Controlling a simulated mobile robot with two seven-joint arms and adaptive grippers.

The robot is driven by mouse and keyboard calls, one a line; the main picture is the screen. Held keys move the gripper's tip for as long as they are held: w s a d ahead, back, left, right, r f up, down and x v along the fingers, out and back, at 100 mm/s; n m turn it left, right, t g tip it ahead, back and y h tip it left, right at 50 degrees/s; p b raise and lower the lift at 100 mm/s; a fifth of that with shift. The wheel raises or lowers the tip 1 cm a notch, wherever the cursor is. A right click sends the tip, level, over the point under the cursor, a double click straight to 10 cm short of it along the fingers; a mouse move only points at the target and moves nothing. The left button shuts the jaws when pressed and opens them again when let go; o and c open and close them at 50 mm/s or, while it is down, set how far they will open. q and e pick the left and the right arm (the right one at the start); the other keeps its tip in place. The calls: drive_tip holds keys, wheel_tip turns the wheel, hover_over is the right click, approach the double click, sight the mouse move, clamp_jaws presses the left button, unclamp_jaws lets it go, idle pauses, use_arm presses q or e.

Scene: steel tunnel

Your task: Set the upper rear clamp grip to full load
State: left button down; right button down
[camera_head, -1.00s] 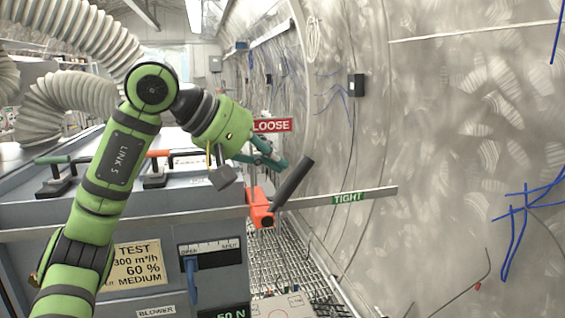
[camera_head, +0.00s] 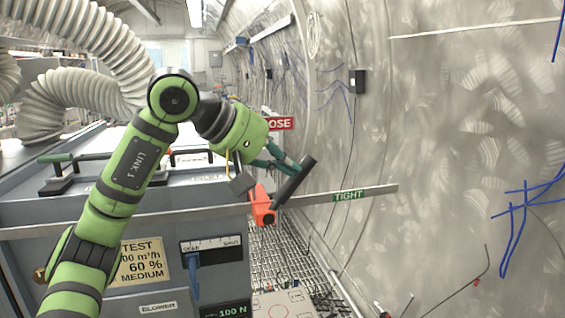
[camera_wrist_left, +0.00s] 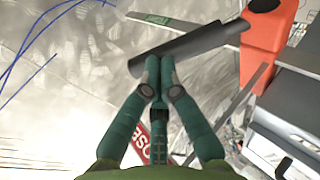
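The clamp is an orange block (camera_head: 262,205) with a dark bar handle (camera_head: 295,181) that slants up to the right, on a rail between the red LOOSE sign (camera_head: 281,124) and the green TIGHT sign (camera_head: 348,195). My left gripper (camera_head: 300,171) is at the upper part of the handle. In the left wrist view its green fingers (camera_wrist_left: 159,75) are together, with the tips against the handle (camera_wrist_left: 190,47); the orange block (camera_wrist_left: 268,45) is at upper right. The force readout (camera_head: 226,311) shows about 100 N, partly cut off. My right gripper is out of view.
The grey cabinet (camera_head: 70,245) carries a TEST card (camera_head: 140,262), a slider panel with a blue lever (camera_head: 194,280) and black handles on top. A curved steel tunnel wall (camera_head: 440,120) rises at the right. Grating (camera_head: 272,255) covers the floor between.

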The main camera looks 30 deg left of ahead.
sight(303, 172)
use_arm(q)
drive_tip(key=shift+d, duration=0.1)
drive_tip(key=shift+w+d+f+p, duration=0.3)
drive_tip(key=shift+w+d+f, duration=0.15)
drive_tip(key=shift+w+d, duration=0.25)
drive_tip(key=shift+x, duration=1.25)
drive_tip(key=shift+g+y, duration=0.5)
drive_tip(key=shift+g, duration=0.2)
drive_tip(key=f, duration=0.1)
drive_tip(key=w+d+f+p, duration=0.1)
drive_tip(key=f, duration=0.2)
drive_tip(key=shift+w+d, duration=0.35)
drive_tip(key=shift+w, duration=0.05)
drive_tip(key=shift+f, duration=0.1)
